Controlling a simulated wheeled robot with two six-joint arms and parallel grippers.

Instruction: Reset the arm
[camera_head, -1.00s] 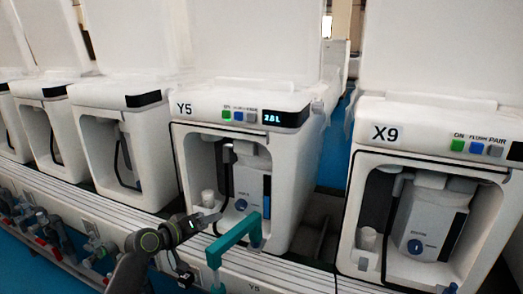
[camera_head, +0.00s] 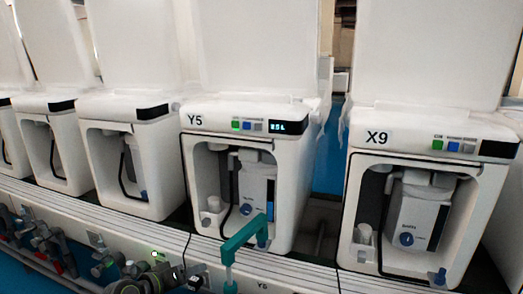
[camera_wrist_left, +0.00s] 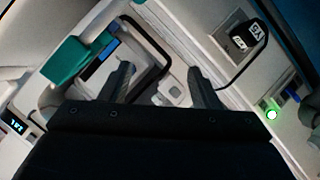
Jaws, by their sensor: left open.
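My left gripper (camera_wrist_left: 158,82) is open in the left wrist view, its two dark fingers apart with nothing between them. Part of my left arm (camera_head: 140,286) shows at the bottom edge of the head view, low in front of the unit marked Y5 (camera_head: 294,165). The gripper is clear of that unit's open bay. A teal part (camera_wrist_left: 66,62) also shows at the left of the wrist view. My right gripper is not in view.
The unit marked X9 (camera_head: 350,170) stands to the right, with more white units (camera_head: 98,150) to the left. A pale rail (camera_head: 110,215) runs along their front. Pipes and valves (camera_head: 40,240) sit below it at the left. A small green light (camera_wrist_left: 271,114) glows in the wrist view.

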